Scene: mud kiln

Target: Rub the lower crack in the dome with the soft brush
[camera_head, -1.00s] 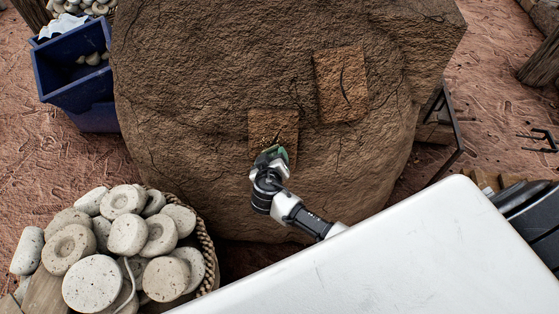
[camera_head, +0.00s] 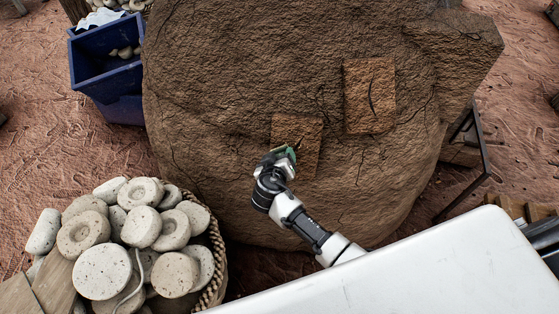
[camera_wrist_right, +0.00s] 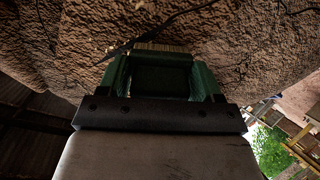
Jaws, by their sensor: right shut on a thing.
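The brown mud dome (camera_head: 230,100) fills the middle of the head view. The lower crack lies on the lower square patch (camera_head: 309,130), mostly hidden by my gripper. In the right wrist view a dark crack (camera_wrist_right: 165,28) runs slantwise across the dome. My right gripper (camera_head: 283,154), with green jaws, is at the left part of the lower patch, shut on the soft brush. Only the brush's pale bristles (camera_wrist_right: 160,46) show, beyond the jaws in the wrist view. They are right by the crack; I cannot tell whether they touch it. My left gripper is not in view.
An upper patch (camera_head: 384,119) with a dark curved crack is to the right. A basket (camera_head: 219,262) of round pale stones stands at lower left, a blue bin (camera_head: 112,85) at upper left. A dark metal frame (camera_head: 487,155) stands right of the dome.

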